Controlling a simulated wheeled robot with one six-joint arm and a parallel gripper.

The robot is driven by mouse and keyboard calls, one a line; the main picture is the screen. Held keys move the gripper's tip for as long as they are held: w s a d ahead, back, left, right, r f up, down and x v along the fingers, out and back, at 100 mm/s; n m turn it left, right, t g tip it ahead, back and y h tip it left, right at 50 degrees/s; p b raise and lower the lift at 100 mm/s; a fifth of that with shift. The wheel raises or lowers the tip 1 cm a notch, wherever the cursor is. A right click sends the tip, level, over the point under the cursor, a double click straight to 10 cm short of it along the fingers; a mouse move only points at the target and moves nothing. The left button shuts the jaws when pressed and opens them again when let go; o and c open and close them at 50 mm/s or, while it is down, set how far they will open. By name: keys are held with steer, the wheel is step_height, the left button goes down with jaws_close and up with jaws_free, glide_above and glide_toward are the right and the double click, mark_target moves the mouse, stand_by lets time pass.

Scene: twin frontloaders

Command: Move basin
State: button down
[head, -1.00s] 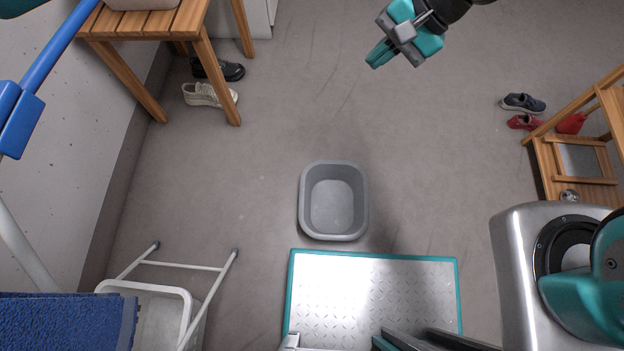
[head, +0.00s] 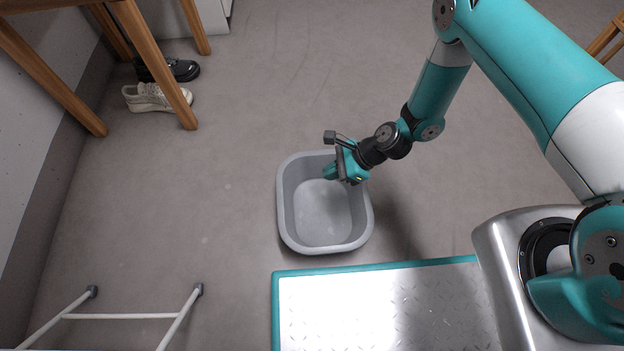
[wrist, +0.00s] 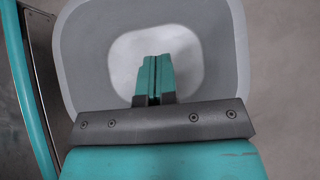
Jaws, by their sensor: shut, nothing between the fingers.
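The grey basin (head: 322,243) stands upright on the floor, just beyond the teal-edged metal deck in the head view. It looks empty. My gripper (head: 328,172) is over the basin's upper right part, near its far rim. In the wrist view, my gripper (wrist: 153,80) points toward the basin's inside with its two teal fingers pressed together and nothing between them. The basin (wrist: 215,30) surrounds the fingers in that view; its near rim is hidden behind the gripper body. I cannot tell how high the fingertips are above the basin's bottom.
A metal plate deck with a teal border (head: 390,305) lies close in front of the basin. A white rack's legs (head: 120,316) stand at lower left. A wooden table (head: 150,60) with shoes (head: 157,97) beneath is at upper left. The floor left of the basin is free.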

mark_target(285, 190)
steer(key=b+x, duration=0.2)
steer(key=x, duration=0.1)
steer(key=b+x, duration=0.2)
steer(key=x, duration=0.2)
steer(key=a+r+b+x, duration=0.1)
steer(key=b+x, duration=0.1)
steer(key=x, duration=0.2)
steer(key=shift+r, duration=0.1)
steer(key=shift+a+r+b, duration=0.2)
steer(key=shift+a+b, duration=0.3)
steer(key=shift+a, duration=0.3)
